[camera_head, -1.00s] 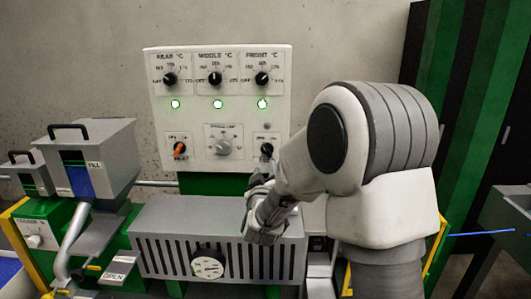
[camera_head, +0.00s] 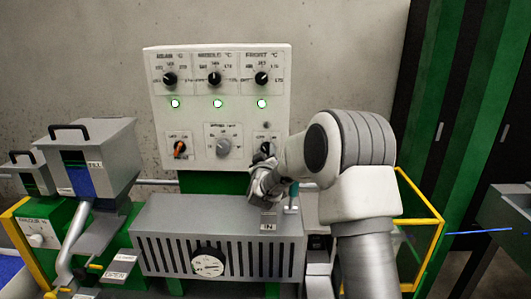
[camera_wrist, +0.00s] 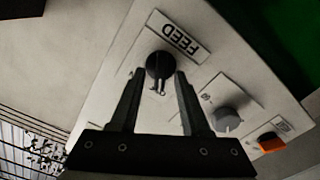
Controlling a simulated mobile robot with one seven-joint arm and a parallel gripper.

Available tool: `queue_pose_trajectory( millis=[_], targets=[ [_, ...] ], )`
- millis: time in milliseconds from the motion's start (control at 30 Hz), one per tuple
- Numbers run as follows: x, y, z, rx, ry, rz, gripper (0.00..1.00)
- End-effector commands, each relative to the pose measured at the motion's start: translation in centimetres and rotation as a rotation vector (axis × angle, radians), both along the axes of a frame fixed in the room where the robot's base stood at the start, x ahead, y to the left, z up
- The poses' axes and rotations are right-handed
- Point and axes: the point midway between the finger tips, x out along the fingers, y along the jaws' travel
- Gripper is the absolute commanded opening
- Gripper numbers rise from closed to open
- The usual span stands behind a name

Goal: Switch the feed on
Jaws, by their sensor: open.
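The black FEED knob (camera_wrist: 158,66) sits on the white control panel under the label FEED (camera_wrist: 180,38), which is upside down in the wrist view. In the head view the knob (camera_head: 266,148) is at the panel's lower right, partly hidden by my arm. My gripper (camera_wrist: 160,76) is open, with its two dark fingers on either side of the knob and nothing held. Whether the fingers touch the knob cannot be told. My gripper also shows in the head view (camera_head: 266,166), just below the knob.
The panel (camera_head: 200,120) also carries a grey knob (camera_head: 223,146), an orange switch (camera_head: 180,148) and three black temperature knobs above lit green lamps. A grey slotted housing (camera_head: 215,225) stands below my gripper. Hoppers (camera_head: 105,160) are at left, a yellow frame (camera_head: 425,205) at right.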

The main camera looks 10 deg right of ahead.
Motion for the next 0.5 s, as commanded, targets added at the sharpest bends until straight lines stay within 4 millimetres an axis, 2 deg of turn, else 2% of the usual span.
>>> queue_pose_trajectory(
  millis=[100,367,500],
  targets=[
    [-0.02,0.01,-0.01,0.000,0.000,0.000,0.46],
    [-0.04,0.02,0.00,0.000,0.000,0.000,0.00],
    [-0.05,0.02,0.00,0.001,0.000,0.000,0.00]
  ],
)
